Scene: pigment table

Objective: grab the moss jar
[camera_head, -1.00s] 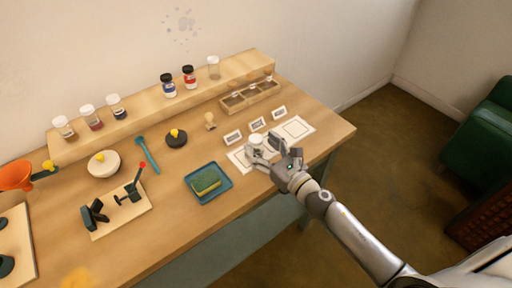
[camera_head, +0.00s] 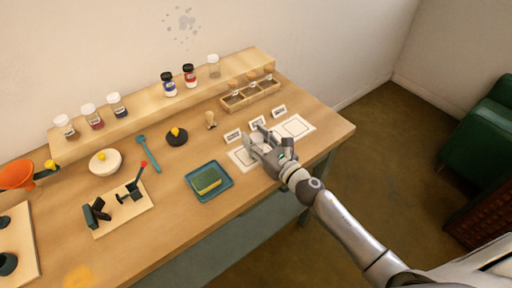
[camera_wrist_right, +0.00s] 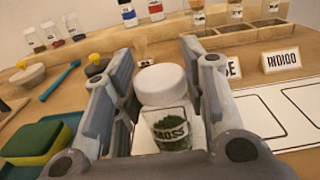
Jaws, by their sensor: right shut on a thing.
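The moss jar (camera_wrist_right: 168,124) is a clear glass jar with a white lid and a MOSS label over dark green contents. In the right wrist view it is upright between the two fingers of my right gripper (camera_wrist_right: 160,88), which are shut on it. In the head view my right gripper (camera_head: 258,142) is over the white cards near the table's right end, and its fingers mostly hide the jar. I cannot tell whether the jar touches the table. My left gripper is not in view.
Small name cards (camera_head: 233,136) stand just behind the gripper. A blue tray (camera_head: 222,190) with a green-and-yellow sponge (camera_head: 206,180) is to its left. A wooden shelf (camera_head: 140,112) with several jars runs along the back, with a divided box (camera_head: 250,97) in front.

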